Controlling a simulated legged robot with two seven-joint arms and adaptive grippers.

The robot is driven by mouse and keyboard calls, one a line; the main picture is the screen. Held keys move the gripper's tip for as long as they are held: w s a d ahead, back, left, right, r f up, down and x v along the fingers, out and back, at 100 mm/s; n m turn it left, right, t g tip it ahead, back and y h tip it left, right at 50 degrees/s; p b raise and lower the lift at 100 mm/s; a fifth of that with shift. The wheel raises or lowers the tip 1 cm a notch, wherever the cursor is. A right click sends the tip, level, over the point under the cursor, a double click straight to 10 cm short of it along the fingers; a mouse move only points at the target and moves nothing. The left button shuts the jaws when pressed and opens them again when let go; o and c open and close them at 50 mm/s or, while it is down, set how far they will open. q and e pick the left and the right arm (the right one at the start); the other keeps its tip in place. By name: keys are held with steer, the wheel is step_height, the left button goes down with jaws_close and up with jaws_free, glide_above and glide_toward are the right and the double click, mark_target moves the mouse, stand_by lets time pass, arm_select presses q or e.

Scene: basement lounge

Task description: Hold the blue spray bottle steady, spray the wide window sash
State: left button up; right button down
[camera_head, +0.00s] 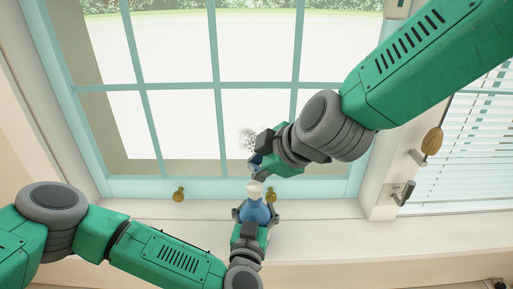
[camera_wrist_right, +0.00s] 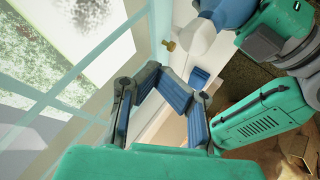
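The blue spray bottle (camera_head: 256,213) has a white top and stands upright in front of the window. My left gripper (camera_head: 255,221) is shut around its body. In the right wrist view the bottle (camera_wrist_right: 232,14) shows at the upper right, with its white head. My right gripper (camera_head: 257,164) is just above the bottle's top in the head view. In the right wrist view its fingers (camera_wrist_right: 161,72) come together at the tips with nothing between them, apart from the bottle. The wide window sash (camera_head: 218,90) has pale teal bars. A grey speckled patch (camera_head: 247,138) shows on its glass.
Two brass knobs, one at the left (camera_head: 178,194) and one by the bottle (camera_head: 271,194), sit on the lower frame. A white sill (camera_head: 150,209) runs below. A smaller window with blinds (camera_head: 470,150) and a handle (camera_head: 403,193) is at the right.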

arm_select(q)
steer(key=o, duration=2.1)
steer(key=shift+s, duration=0.1)
